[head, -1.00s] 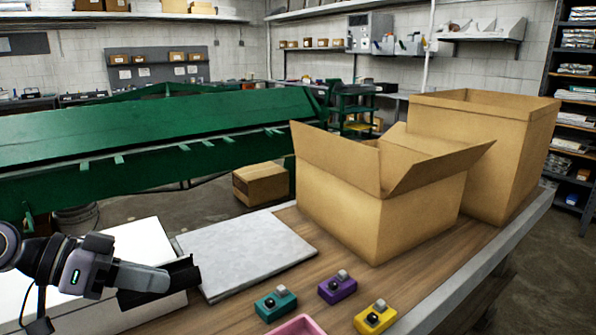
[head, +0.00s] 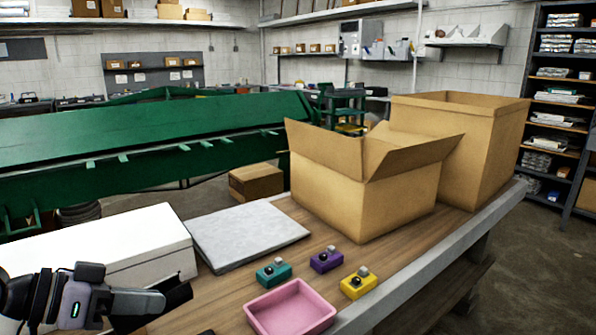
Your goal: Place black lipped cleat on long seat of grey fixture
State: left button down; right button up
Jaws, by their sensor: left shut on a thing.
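My left gripper (head: 150,302) is at the bottom left of the head view, shut on a black piece (head: 178,298), which looks like the black lipped cleat. The piece is held tilted in front of a white box, and the gripper hides part of it. I see no grey fixture with a long seat for certain. A flat grey speckled slab (head: 245,236) lies on the wooden bench, right of and beyond the gripper. My right gripper is not in view.
A white box (head: 110,245) stands behind the gripper. Teal (head: 273,272), purple (head: 326,260) and yellow (head: 359,283) small blocks and a pink tray (head: 292,308) are on the bench (head: 225,285). An open carton (head: 365,195) and a taller carton (head: 460,150) stand behind.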

pick_arm(q)
jog(key=shift+f+n+t+y, duration=0.3)
jog(key=shift+f+n+y, duration=0.1)
jog(key=shift+f+n, duration=0.15)
jog(key=shift+s+d+f+n+t, duration=0.15)
jog(key=shift+s+f+n+t, duration=0.15)
jog(key=shift+t, duration=0.1)
notch_tip(320, 180, down, 8)
jog(key=s+n+t+y, duration=0.3)
jog(key=n+t+y, duration=0.1)
jog(key=n+y, duration=0.5)
jog(key=shift+d, duration=0.45)
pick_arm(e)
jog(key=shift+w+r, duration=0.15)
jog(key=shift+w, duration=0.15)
pick_arm(q)
jog(key=shift+a+r+n, duration=0.1)
jog(key=shift+n, duration=0.15)
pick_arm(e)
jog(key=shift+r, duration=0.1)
